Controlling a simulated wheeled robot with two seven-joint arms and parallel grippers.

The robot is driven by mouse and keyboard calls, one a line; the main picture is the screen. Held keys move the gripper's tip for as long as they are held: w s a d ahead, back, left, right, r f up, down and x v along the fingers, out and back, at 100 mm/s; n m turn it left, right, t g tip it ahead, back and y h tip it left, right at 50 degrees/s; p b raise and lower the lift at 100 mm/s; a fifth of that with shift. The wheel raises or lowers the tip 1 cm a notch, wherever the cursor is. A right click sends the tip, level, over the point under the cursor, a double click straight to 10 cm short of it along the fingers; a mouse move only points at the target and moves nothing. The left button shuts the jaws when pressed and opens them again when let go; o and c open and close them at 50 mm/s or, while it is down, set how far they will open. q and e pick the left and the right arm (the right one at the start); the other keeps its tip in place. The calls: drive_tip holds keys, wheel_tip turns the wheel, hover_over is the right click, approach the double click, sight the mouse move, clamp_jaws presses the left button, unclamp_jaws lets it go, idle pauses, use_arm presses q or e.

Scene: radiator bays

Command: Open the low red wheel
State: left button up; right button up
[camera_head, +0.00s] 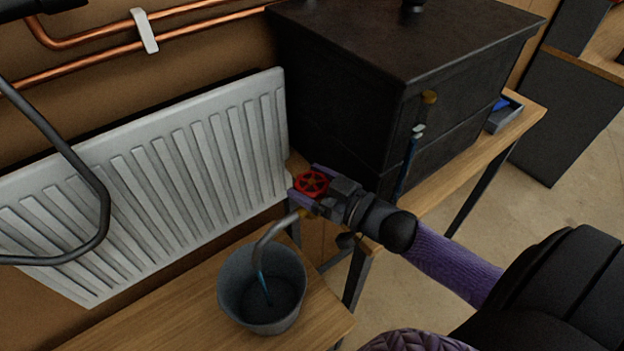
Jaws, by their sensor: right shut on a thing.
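The low red wheel (311,184) is a small round spoked handwheel beside the right end of the white radiator (150,185). My right gripper (308,184), coming in from the right on a purple and black arm, is shut on the wheel, its fingers on either side of the rim. A grey curved spout (275,230) runs from below the wheel down towards a grey bucket (234,283). A thin blue streak (264,287) shows below the spout's mouth, inside the bucket. The valve body is partly hidden behind my gripper. My left gripper is not in view.
A wooden bench (185,325) carries the bucket. Copper pipes (95,62) run along the wall. A dark curved tube (82,170) crosses the left side.

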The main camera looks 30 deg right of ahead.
sight(310, 181)
drive_tip(key=shift+y, duration=0.3)
drive_tip(key=o, duration=0.9)
drive_tip(key=shift+o, duration=0.4)
drive_tip(key=shift+w, duration=0.1)
wheel_tip(310, 181, up, 10)
drive_tip(key=shift+f+p, duration=0.1)
drive_tip(key=shift+p, duration=1.1)
